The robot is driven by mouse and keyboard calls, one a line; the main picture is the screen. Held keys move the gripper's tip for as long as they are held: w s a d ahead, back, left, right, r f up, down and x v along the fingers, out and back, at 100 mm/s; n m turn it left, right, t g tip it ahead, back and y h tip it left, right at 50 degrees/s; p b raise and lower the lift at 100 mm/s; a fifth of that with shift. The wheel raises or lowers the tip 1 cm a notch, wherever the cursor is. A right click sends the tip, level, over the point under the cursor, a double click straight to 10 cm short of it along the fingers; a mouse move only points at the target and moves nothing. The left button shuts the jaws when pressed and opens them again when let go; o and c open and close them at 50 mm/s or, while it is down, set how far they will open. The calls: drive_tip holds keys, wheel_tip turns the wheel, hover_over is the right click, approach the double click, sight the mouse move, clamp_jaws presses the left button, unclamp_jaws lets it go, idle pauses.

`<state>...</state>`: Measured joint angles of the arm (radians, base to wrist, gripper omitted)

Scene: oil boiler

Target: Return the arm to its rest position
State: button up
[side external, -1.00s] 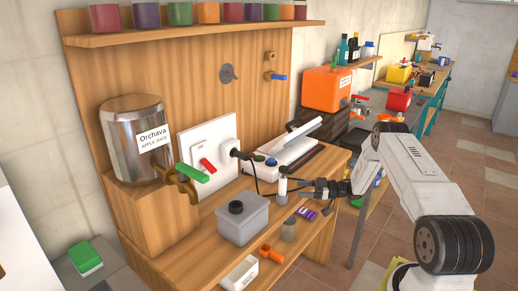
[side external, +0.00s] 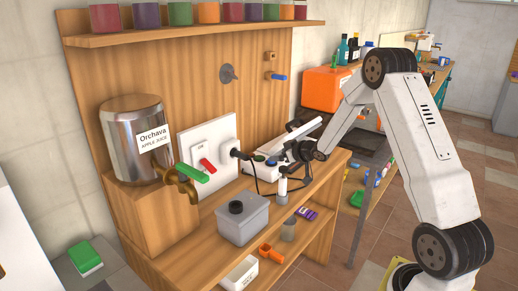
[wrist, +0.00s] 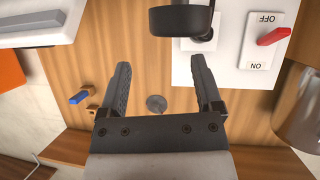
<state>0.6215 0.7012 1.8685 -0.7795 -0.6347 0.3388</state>
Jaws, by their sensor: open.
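My gripper (side external: 288,152) is raised in front of the wooden workbench, close to the white device with the tilted lid, with my arm bent high above the base. In the wrist view its two dark fingers (wrist: 161,62) stand well apart with nothing between them. A round grey knob (wrist: 156,103) on the backboard shows beyond the gap, at a distance. The fingertips are small and partly lost against dark parts in the side view.
The white panel (side external: 222,134) has a red switch (side external: 207,166). A steel juice tank (side external: 133,118) with a green-handled tap (side external: 192,173) stands left. A grey box (side external: 242,222) with a black cap sits on the bench. The white device (side external: 305,132) and orange box (side external: 327,91) are behind.

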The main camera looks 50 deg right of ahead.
drive_tip(key=s+a+r+g, duration=0.1)
drive_tip(key=s+a+g, duration=0.4)
drive_tip(key=a, duration=0.9)
drive_tip(key=s+a+g+y, duration=0.1)
drive_tip(key=s+a+g, duration=0.1)
drive_tip(key=s+a, duration=0.4)
drive_tip(key=s+a+g, duration=0.2)
drive_tip(key=s+a, duration=0.5)
drive_tip(key=s, duration=0.5)
drive_tip(key=shift+a+f+g+y, duration=0.25)
drive_tip(key=shift+f+g+y, duration=0.15)
